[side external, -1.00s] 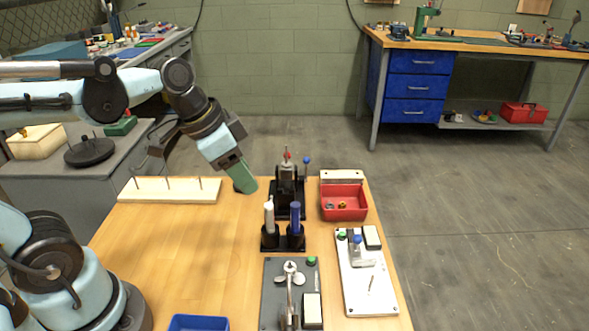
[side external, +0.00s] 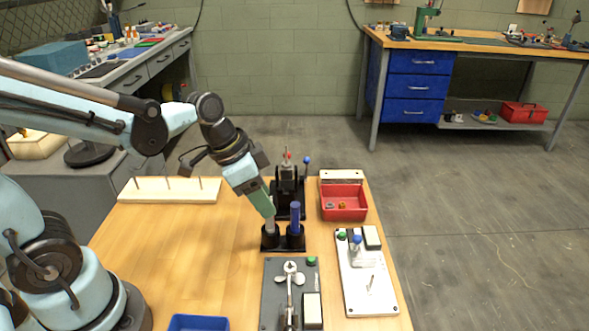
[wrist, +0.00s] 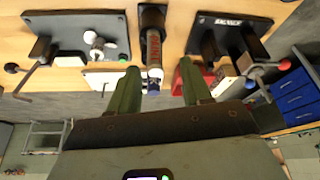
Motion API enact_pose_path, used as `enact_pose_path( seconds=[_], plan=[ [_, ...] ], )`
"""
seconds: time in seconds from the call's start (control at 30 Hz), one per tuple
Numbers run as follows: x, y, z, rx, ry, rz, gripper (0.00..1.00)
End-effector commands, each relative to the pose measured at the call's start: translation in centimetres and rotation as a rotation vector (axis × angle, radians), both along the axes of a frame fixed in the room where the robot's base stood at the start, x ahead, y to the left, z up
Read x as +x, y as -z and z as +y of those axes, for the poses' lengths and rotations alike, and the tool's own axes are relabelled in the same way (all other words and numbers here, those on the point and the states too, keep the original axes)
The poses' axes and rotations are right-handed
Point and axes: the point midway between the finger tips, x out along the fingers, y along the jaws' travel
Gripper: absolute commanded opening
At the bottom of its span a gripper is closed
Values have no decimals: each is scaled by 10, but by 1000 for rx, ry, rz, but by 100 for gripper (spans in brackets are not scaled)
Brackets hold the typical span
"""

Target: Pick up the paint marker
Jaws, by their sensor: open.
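A pale marker (side external: 269,225) stands upright in the left holder of a small black stand (side external: 284,246) on the wooden table. A dark blue marker (side external: 295,214) stands in the right holder. My gripper (side external: 267,212) is tilted downward at the top of the pale marker, and its fingers hide that top in the side view. In the wrist view my gripper (wrist: 160,68) is open. A pale marker (wrist: 154,50) with red lettering shows between the two green fingers, with visible gaps on both sides. A blue part shows just past its white end.
A black fixture (side external: 287,185) stands behind the marker stand. A red bin (side external: 343,204) is behind and to the right. A grey plate with a clamp (side external: 270,285) and a white board (side external: 358,300) lie in front.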

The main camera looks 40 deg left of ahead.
Motion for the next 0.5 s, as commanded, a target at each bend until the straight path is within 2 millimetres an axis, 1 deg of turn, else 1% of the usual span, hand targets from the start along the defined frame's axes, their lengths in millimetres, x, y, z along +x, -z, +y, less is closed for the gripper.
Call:
enact_pose_path(
  seconds=[0.17, 0.33, 0.5],
  plan=[
    [3, 12, -4, 1, 2, 0, 49],
    [7, 29, -11, 0, 2, -1, 49],
    [12, 42, -13, 1, -1, -2, 49]
  ],
)
